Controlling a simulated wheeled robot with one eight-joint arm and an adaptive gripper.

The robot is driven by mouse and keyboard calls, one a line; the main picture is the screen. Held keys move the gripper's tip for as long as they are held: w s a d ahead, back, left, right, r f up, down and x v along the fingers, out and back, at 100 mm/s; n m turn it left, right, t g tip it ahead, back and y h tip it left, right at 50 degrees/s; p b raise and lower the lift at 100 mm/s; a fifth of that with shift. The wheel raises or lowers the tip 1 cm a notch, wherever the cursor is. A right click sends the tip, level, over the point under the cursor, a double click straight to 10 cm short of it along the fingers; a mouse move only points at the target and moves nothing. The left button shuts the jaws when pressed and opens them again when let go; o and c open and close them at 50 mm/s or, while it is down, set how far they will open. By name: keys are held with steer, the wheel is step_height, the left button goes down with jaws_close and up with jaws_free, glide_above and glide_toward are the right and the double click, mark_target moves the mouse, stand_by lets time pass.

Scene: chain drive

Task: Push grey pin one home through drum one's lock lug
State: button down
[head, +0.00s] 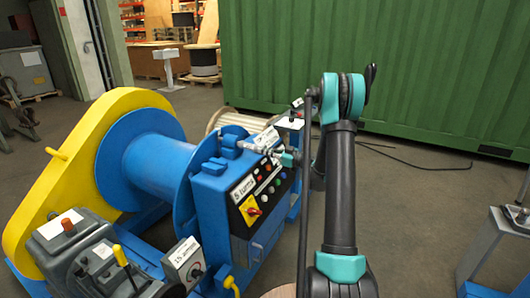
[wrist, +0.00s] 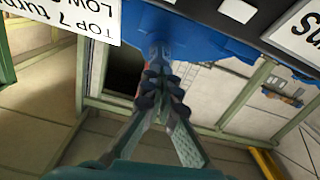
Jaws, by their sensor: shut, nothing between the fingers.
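Drum one appears to be the blue drum (head: 150,165) on the left, with a round blue flange at its right end. A small blue block, probably the lock lug (head: 229,141), stands at the top of the flange. My gripper (head: 242,146) is shut and empty, its tips pointing left close to that block. In the wrist view the fingers (wrist: 160,72) meet just in front of a blue surface (wrist: 190,28). I cannot tell whether they touch it. A thin grey upright piece (head: 219,137) beside the block may be grey pin one; I cannot make out how deep it sits.
A blue control box (head: 215,200) with buttons and a "5 turns" label stands below my gripper. A yellow chain guard (head: 60,150) and grey motor unit (head: 75,245) lie to the left. A green container (head: 420,75) closes the back.

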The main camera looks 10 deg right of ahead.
steer(key=shift+w+a, duration=0.2)
steer(key=shift+a, duration=0.1)
steer(key=v, duration=1.4)
steer(key=s+a+f+m+g+h, duration=0.2)
steer(key=s+a+m+g+h, duration=0.35)
steer(key=s+a, duration=0.7)
steer(key=s+d+f+m+h, duration=0.2)
steer(key=s+h, duration=0.1)
steer(key=s, duration=0.4)
steer(key=s+d+f+m+h, duration=0.1)
steer(key=s+d+m+h, duration=0.1)
steer(key=s, duration=0.6)
steer(key=s+d+f+m+h, duration=0.2)
steer(key=s+d+h, duration=0.1)
steer(key=s, duration=0.4)
steer(key=shift+s+f+m+g+h, duration=0.2)
steer(key=shift+f+m+g+h, duration=0.15)
steer(key=shift+g+h, duration=0.15)
steer(key=shift+d, duration=0.1)
